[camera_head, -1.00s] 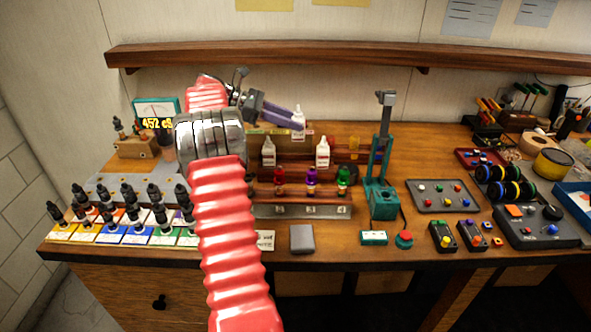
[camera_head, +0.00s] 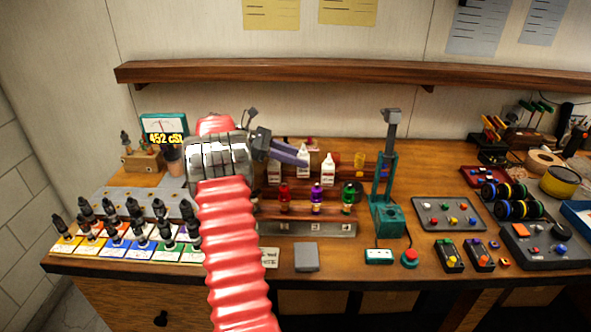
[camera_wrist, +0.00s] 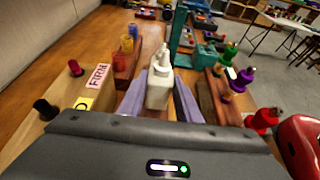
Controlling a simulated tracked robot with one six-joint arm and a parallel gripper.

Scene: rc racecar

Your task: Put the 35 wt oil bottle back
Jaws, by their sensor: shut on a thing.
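A white oil bottle (camera_head: 303,163) with a pointed nozzle stands upright in my gripper (camera_head: 291,154). Its label is too small to read. In the wrist view the same bottle (camera_wrist: 158,92) sits between the two purple fingers of my gripper (camera_wrist: 160,86), which are shut on it.
Red (camera_head: 284,193), purple (camera_head: 316,193) and green (camera_head: 349,194) bottles stand in the front row. A teal press (camera_head: 387,212) rises right of the rack. Several black-topped shocks (camera_head: 112,220) stand at the left. A shelf (camera_head: 330,73) runs along the wall.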

